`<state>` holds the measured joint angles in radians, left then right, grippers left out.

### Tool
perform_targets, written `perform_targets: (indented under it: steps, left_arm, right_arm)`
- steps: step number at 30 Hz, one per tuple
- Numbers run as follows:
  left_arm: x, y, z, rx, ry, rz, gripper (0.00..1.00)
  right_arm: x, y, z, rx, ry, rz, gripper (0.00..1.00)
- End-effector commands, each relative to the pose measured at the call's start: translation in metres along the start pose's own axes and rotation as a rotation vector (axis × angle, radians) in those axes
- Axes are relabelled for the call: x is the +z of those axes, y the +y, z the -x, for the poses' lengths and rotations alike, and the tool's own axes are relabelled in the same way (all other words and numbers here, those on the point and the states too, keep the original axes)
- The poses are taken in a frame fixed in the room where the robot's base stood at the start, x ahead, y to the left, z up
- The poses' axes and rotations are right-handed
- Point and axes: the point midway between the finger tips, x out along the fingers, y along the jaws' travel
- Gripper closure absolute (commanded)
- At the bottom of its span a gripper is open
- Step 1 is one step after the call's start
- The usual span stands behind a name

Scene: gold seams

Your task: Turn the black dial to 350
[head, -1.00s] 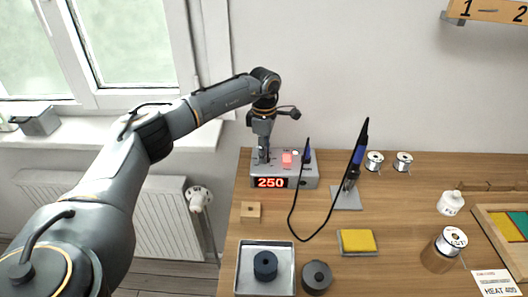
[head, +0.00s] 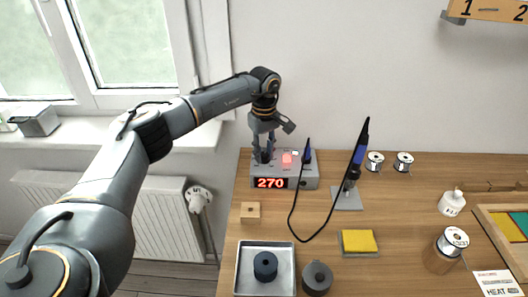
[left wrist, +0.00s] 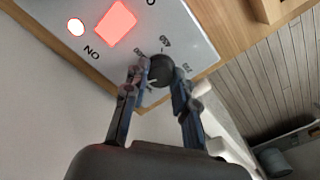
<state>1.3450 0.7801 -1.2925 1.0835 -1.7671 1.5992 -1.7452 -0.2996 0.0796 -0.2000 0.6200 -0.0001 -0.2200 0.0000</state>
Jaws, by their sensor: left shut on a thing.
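The soldering station (head: 310,171) is a grey box at the back left of the bench. Its front display (head: 270,183) reads 270 in red. The black dial (left wrist: 161,70) is on its top face, with a pale pointer mark and printed numbers around it in the left wrist view. My left gripper (head: 264,158) comes down from above onto the station. In the left wrist view its fingers (left wrist: 163,82) are shut on the dial, one on each side. A lit red switch (head: 287,158) sits beside the dial, with "ON" printed near it. My right gripper is not in view.
A soldering iron (head: 357,152) stands in its holder to the right, its cable looping over the bench. A wooden block (head: 250,210), a metal tray (head: 243,279), a yellow sponge (head: 358,240) and solder spools (head: 403,161) are around it.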

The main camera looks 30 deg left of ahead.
Motion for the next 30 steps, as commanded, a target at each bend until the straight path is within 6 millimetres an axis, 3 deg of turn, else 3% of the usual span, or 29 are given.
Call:
perform_targets:
  steps: [23, 24, 27, 30]
  left_arm:
    - [-0.0005, 0.0007, 0.0013, 0.003, 0.001, -0.097, 1.0]
    - [-0.0005, 0.0007, 0.0013, 0.003, 0.001, -0.097, 0.65]
    - [-0.0004, 0.0005, 0.0011, 0.002, 0.001, -0.097, 0.5]
    - [-0.0003, 0.0004, 0.0008, 0.002, 0.001, -0.097, 0.5]
  right_arm:
    - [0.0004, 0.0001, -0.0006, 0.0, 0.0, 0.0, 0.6]
    - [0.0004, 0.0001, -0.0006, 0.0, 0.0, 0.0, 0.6]
    - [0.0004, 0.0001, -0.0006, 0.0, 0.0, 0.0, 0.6]
    - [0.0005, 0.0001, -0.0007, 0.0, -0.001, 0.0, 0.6]
